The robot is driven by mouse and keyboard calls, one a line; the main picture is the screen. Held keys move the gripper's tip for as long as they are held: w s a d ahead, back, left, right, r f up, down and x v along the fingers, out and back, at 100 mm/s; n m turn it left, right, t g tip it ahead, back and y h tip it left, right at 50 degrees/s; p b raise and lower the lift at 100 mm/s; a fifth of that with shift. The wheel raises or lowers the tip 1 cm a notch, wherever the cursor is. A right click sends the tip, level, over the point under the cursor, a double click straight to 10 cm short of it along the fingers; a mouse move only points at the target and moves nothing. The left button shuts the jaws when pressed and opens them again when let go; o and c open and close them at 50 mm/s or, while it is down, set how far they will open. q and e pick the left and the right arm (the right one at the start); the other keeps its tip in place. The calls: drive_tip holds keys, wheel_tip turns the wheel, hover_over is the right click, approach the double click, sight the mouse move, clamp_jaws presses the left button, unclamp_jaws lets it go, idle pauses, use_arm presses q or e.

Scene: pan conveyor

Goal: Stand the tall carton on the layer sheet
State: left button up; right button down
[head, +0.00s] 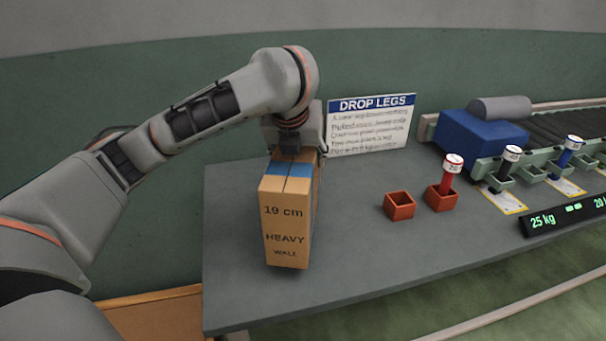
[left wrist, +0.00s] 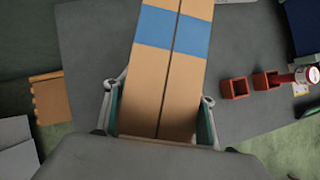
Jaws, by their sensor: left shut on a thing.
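The tall carton (head: 286,225) is tan with a blue band on top and reads "19 cm HEAVY WALL". It is upright at the left part of the grey table (head: 360,255). I cannot tell whether its base touches the table. My left gripper (head: 291,150) is shut on the carton from above. In the left wrist view the fingers lie on both sides of the carton (left wrist: 165,80). A flat tan piece (head: 155,312) shows left of the table, partly hidden by my arm; I cannot tell whether it is the layer sheet. My right gripper is out of view.
Two red square holders (head: 399,206) stand right of the carton, one with a red cylinder (head: 449,172). A "DROP LEGS" sign (head: 370,125) stands behind. A conveyor (head: 560,128), a blue block (head: 478,138) and a display (head: 565,217) are at right. The table's front middle is clear.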

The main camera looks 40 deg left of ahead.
use_arm(q)
wheel_tip(320, 180, down, 4)
drive_tip(key=shift+f+b, duration=0.25)
drive_tip(key=shift+b, duration=0.8)
drive_tip(key=shift+r, duration=0.3)
drive_tip(key=o, duration=1.7)
drive_tip(key=shift+f, duration=0.1)
